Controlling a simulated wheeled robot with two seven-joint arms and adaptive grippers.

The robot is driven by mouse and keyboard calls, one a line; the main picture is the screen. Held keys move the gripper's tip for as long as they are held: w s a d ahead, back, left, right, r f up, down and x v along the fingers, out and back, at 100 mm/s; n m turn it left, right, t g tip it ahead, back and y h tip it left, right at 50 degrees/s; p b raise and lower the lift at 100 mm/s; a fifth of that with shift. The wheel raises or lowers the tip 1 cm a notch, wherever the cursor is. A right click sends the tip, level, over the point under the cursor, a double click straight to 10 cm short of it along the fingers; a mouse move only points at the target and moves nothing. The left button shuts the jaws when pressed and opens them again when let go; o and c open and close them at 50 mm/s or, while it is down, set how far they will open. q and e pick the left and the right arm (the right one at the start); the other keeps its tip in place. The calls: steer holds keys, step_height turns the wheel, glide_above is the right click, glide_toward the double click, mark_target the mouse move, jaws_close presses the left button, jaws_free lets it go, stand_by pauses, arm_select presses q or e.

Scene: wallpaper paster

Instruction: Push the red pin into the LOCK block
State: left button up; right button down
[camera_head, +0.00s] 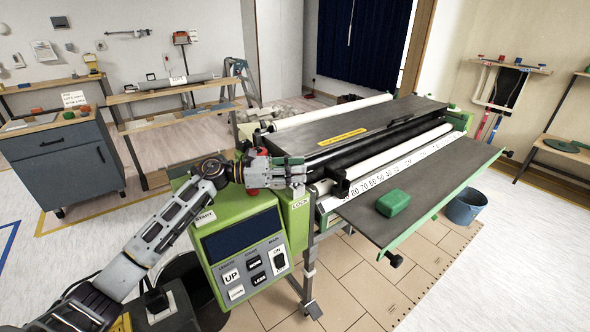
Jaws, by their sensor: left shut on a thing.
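The green LOCK block (299,204), with its white label, is at the near left corner of the pasting machine, beside the control panel. My left gripper (298,171) is just above it, pointing right along the machine's end. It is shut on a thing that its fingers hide. Red shows just below the gripper's body (252,190) and a little above it; I cannot tell which red part is the pin, or whether the pin touches the block. My right gripper is not in view.
The green control panel (239,239) stands close below my left arm. A green block (393,203) lies on the machine's dark front board (438,185). A blue bucket (465,207) stands on the floor at the right. A dark cabinet (62,168) stands at the left.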

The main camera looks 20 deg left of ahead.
arm_select(q)
steer(key=o, duration=1.1)
steer(key=shift+a+f, duration=0.2)
steer(key=shift+f, duration=0.6)
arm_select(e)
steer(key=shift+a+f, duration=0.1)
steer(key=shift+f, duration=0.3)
arm_select(q)
steer(key=shift+a, duration=0.2)
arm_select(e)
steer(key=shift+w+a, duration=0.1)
arm_select(q)
steer(key=shift+s+a, duration=0.15)
steer(key=shift+a, duration=0.05)
steer(key=shift+r+v, duration=0.15)
steer(key=shift+v, duration=1.9)
steer(key=shift+r+v, duration=0.2)
steer(key=shift+v, duration=1.8)
steer(key=shift+s, duration=0.2)
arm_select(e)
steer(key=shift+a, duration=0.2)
arm_select(q)
steer(key=shift+d+r, duration=0.2)
steer(key=shift+r, duration=0.05)
steer(key=shift+w+d+r, duration=0.1)
steer(key=shift+r, duration=0.1)
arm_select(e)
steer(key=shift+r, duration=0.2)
